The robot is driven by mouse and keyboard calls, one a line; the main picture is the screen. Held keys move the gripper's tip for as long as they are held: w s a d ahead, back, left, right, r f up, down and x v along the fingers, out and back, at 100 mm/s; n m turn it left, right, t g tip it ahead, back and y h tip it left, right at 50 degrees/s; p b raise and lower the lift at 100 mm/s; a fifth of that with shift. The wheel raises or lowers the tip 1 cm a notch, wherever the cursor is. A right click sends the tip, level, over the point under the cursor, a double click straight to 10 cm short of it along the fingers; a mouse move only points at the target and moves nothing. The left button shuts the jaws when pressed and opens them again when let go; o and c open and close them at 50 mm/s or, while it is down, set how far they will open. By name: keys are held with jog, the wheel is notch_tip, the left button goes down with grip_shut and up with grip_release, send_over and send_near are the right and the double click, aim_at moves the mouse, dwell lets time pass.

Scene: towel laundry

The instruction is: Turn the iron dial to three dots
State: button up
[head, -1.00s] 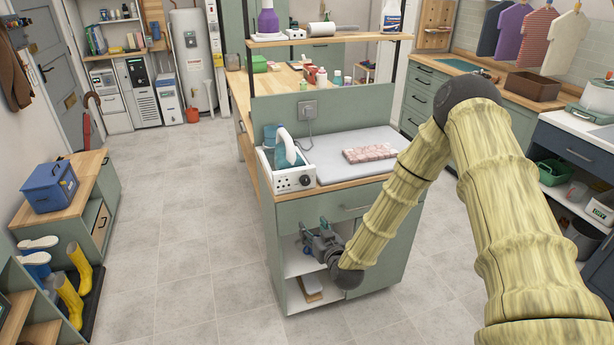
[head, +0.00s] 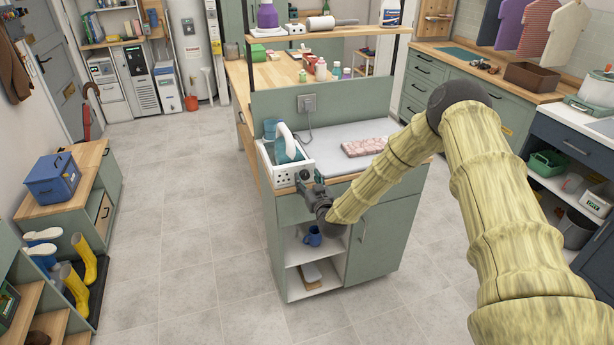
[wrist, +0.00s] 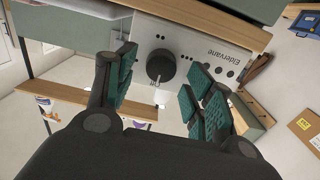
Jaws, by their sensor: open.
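The iron station (head: 284,172) is a white box at the left end of the counter. A teal and white iron (head: 287,148) rests on it. In the wrist view its white front panel (wrist: 203,45), lettered "Eldervane" and seen rotated, carries a black round dial (wrist: 160,66). My gripper (head: 303,180) is in front of the panel. In the wrist view its teal-padded fingers (wrist: 162,72) are open on either side of the dial, with gaps to it.
A folded pink patterned cloth (head: 364,147) lies on the grey ironing pad (head: 335,134) right of the station. Below my gripper, a blue mug (head: 313,236) stands on the open cabinet shelf (head: 297,253). The floor (head: 190,230) to the left is clear.

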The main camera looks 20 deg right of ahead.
jog(key=shift+w, duration=0.65)
jog(key=shift+c, duration=0.4)
jog(key=c, duration=0.9)
jog(key=shift+f+b, duration=0.15)
jog(key=shift+b, duration=0.2)
